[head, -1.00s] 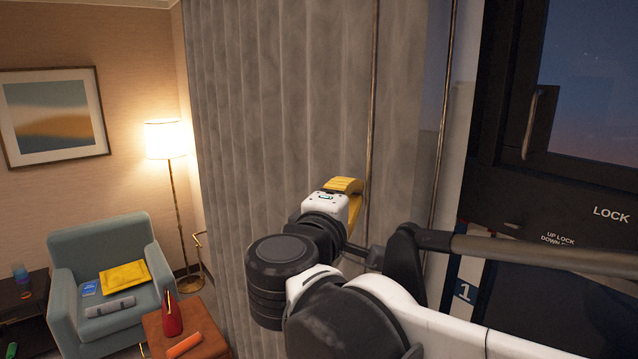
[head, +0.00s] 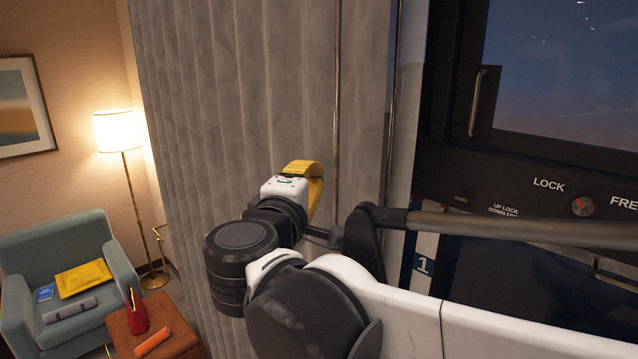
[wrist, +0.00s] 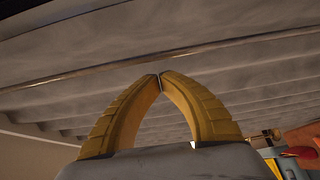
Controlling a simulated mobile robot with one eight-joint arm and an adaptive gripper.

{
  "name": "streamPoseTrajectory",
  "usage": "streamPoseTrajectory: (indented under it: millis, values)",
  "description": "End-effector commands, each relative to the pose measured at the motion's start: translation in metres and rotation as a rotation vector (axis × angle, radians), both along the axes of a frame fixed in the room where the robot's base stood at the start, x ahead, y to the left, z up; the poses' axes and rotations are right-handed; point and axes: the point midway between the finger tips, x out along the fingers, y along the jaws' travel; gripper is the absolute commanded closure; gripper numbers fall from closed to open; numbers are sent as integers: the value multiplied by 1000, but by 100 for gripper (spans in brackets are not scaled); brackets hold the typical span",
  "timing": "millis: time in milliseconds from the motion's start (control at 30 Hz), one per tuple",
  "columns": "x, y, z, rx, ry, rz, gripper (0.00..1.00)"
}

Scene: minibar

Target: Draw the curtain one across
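A grey pleated curtain (head: 230,90) hangs from the top of the head view down past the bottom, left of the dark window. A thin metal rod (head: 337,80) hangs in front of its right part, and a second rod (head: 395,100) hangs near its right edge. My gripper (head: 318,168) has yellow fingers and is just left of the first rod, close to the curtain. In the wrist view my gripper (wrist: 160,77) has its fingertips together with nothing visible between them. A rod (wrist: 80,72) crosses just beyond the tips, in front of the curtain (wrist: 200,45); contact is unclear.
The window (head: 560,80) has a handle and a LOCK knob (head: 583,207) below. An armchair (head: 60,245), floor lamp (head: 118,135) and small table (head: 165,340) stand to the left.

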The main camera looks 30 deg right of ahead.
Motion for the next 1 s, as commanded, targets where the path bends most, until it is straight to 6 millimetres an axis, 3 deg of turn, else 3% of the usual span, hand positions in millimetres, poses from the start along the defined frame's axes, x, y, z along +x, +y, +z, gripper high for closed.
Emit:
streamPoseTrajectory:
  millis: [67,200,400,800,900,967,1000]
  values:
    - [15,1,-3,0,0,-2,100]
    - [-15,29,-2,0,0,8,100]
    - [-45,54,-1,0,0,6,100]
    - [-63,67,-3,3,3,-1,100]
    - [-63,60,-29,36,28,-10,100]
    - [-64,52,-61,80,60,-17,100]
    - [-65,45,-88,120,85,-27,100]
